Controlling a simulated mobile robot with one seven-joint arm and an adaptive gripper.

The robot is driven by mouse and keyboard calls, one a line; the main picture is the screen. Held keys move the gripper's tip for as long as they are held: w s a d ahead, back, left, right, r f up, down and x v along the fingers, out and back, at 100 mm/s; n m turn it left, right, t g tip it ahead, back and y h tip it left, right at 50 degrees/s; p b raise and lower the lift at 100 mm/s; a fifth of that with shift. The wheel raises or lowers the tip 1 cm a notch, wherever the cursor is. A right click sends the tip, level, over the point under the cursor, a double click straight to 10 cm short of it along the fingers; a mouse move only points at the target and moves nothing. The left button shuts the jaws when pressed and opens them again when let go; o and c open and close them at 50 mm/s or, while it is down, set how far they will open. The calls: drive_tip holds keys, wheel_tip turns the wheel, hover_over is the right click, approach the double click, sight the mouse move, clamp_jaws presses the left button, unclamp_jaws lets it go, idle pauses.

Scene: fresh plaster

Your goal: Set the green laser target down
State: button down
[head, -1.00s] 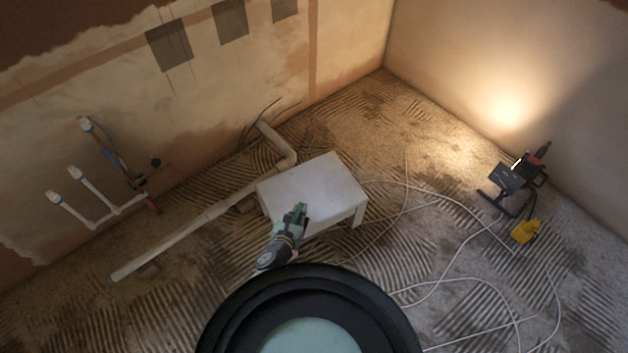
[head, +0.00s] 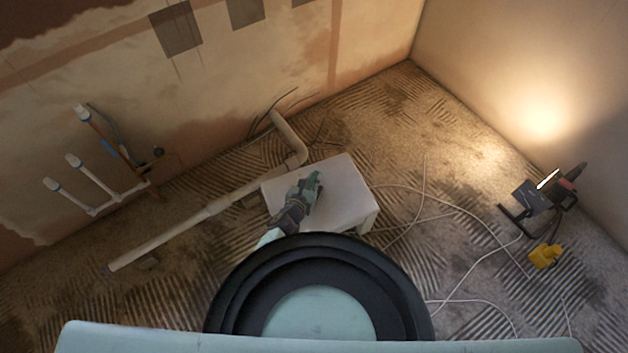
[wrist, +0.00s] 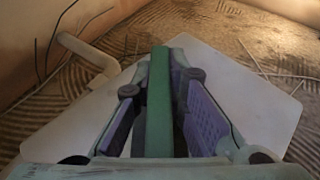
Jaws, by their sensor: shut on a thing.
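The green laser target (wrist: 159,105) is a narrow green piece seen nearly edge-on between the purple pads of my gripper (wrist: 160,110) in the wrist view. My gripper is shut on it. In the head view my gripper (head: 308,190) is over the white table (head: 345,190), a low stool-like piece with short legs. The target is hard to tell apart from the fingers there. In the wrist view the white top (wrist: 245,95) spreads out under and beyond the fingers. Whether the target touches the top cannot be told.
A pale waste pipe (head: 215,207) runs along the floor behind and left of the table. A work light (head: 535,195) and a yellow block (head: 545,256) stand at right. White cables (head: 470,215) loop over the ridged floor between.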

drive_tip(key=shift+s+f+b, duration=0.2)
drive_tip(key=shift+f+b, duration=0.15)
drive_tip(key=shift+f, duration=0.75)
drive_tip(key=shift+f, duration=0.15)
drive_tip(key=c, duration=1.6)
unclamp_jaws()
